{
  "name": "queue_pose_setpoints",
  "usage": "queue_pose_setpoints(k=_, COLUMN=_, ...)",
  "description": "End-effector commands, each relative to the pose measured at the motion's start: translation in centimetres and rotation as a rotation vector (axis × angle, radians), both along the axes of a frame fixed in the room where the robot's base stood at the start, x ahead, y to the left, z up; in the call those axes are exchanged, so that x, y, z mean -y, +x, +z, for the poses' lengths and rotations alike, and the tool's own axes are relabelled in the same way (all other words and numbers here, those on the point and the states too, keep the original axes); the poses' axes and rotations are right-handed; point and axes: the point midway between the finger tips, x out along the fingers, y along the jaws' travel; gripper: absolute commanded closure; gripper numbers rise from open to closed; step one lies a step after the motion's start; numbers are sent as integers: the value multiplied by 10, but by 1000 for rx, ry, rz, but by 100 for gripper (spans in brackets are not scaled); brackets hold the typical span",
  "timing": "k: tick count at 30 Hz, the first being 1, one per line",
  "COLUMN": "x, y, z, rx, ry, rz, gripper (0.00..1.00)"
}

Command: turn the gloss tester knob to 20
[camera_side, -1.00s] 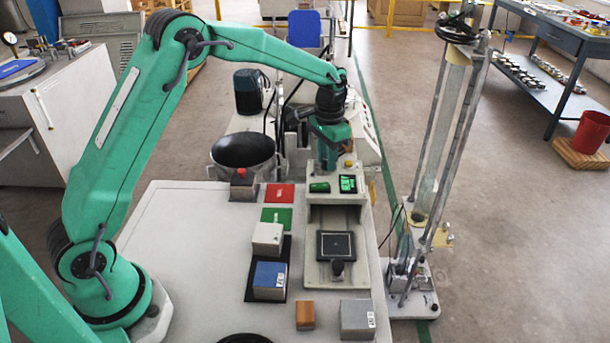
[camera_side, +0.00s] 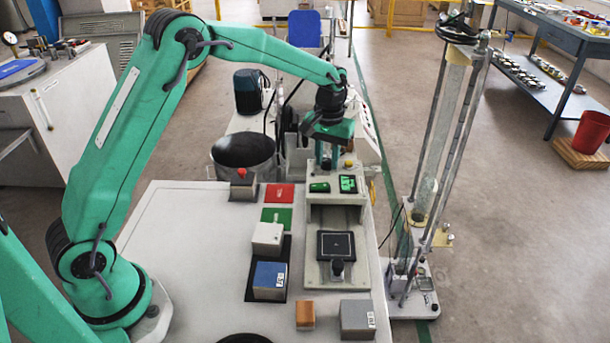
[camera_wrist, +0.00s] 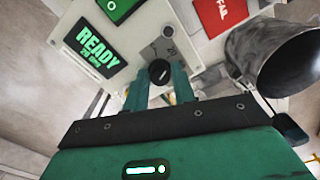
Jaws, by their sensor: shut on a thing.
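The gloss tester (camera_side: 362,258) is a pale grey unit with a lit green display (camera_side: 348,184) on its upper part. In the wrist view the display (camera_wrist: 97,45) reads READY, with a smaller line under it that appears to read 20. The round black knob (camera_wrist: 159,72) has a white pointer mark and sits between my fingertips. My gripper (camera_side: 326,160) points down at the tester's top rear and is shut on the knob, one finger on each side in the wrist view (camera_wrist: 160,84). In the side view the fingers mostly hide the knob.
A green button (camera_side: 319,188) lies beside the display. Red (camera_side: 280,193) and green (camera_side: 284,217) pads, with several tile blocks, are left of the tester. A dark-mouthed metal bin (camera_side: 243,151) stands close to the left of my gripper. The bench's left part is clear.

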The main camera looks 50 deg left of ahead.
Motion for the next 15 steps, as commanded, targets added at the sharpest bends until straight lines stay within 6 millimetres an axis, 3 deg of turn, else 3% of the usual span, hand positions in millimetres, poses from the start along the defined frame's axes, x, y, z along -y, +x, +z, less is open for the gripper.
queue_pose_setpoints(k=9, x=0, y=0, z=1, rx=-1, ry=0, rz=1, gripper=97)
queue_pose_setpoints(k=10, x=0, y=0, z=2, rx=-1, ry=0, rz=1, gripper=72)
queue_pose_setpoints(k=13, x=0, y=0, z=1, rx=0, ry=0, rz=1, gripper=52)
queue_pose_setpoints(k=15, x=0, y=0, z=1, rx=0, ry=0, rz=1, gripper=52)
